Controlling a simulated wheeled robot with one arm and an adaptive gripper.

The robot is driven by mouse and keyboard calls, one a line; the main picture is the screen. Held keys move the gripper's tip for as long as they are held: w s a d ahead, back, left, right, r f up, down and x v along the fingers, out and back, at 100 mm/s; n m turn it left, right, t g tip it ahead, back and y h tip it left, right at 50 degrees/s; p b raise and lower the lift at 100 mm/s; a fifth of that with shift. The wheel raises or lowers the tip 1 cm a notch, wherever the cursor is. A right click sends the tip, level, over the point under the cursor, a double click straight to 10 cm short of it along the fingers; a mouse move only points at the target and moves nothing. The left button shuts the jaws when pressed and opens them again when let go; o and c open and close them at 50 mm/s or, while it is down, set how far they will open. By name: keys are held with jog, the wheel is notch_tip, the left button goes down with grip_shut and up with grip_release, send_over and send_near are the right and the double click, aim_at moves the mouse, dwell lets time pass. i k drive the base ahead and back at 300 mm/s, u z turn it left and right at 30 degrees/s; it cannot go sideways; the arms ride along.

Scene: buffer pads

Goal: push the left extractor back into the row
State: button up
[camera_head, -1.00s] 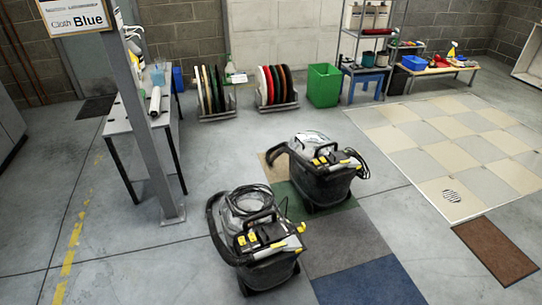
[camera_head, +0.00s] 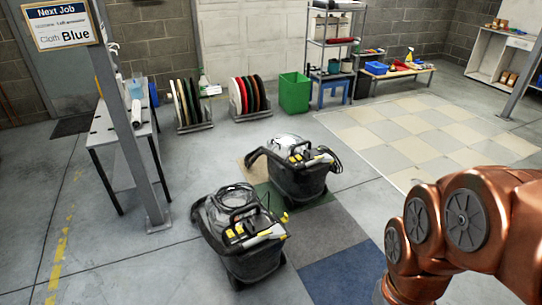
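The left extractor (camera_head: 245,236), a black tub machine with a grey coiled hose, yellow clips and a wand on top, stands upright nearer to me, on bare concrete just left of the carpet tiles. A second, similar extractor (camera_head: 297,170) stands behind it to the right, over the green and tan tiles. The two stand apart, offset diagonally. My copper arm fills the lower right of the view, clear of both extractors in the picture. My gripper is out of view.
A row of carpet tiles (camera_head: 340,272) runs along the extractors' right side. A metal post (camera_head: 139,150) with a sign and a narrow table (camera_head: 100,138) stand at the left. Pad racks (camera_head: 250,100) and a green bin (camera_head: 295,91) are behind. Concrete at the front left is clear.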

aim_at(303, 187)
jog(key=z, duration=0.7)
jog(key=i, duration=6.35)
jog(key=u, duration=2.45)
jog(key=i, duration=1.25)
jog(key=u, duration=0.05)
